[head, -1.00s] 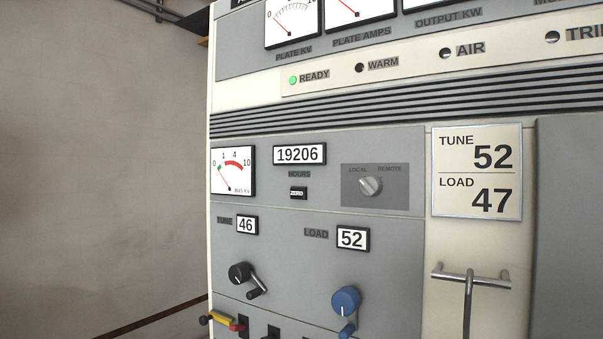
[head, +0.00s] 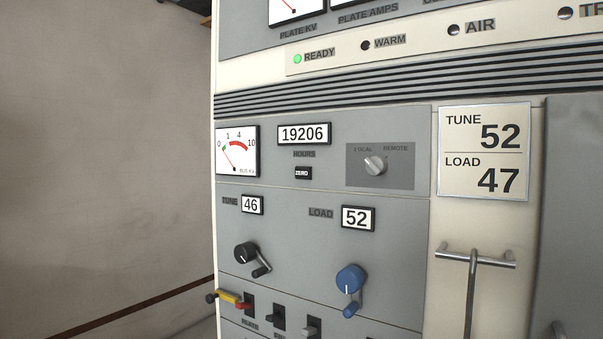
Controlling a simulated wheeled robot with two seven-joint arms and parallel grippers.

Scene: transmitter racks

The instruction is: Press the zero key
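The zero key (head: 303,173) is a small black rectangular key with white "ZERO" lettering, on the grey rack panel. It sits just below the "HOURS" label and the hours counter (head: 304,134), which reads 19206. Nothing covers the key. Neither of my grippers shows in the head view.
Right of the key is the LOCAL/REMOTE knob (head: 375,165). Below are the black TUNE crank (head: 247,253) at 46, the blue LOAD crank (head: 350,279) at 52 and several switches. A metal handle (head: 474,257) sticks out at the right. Bare wall is at the left.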

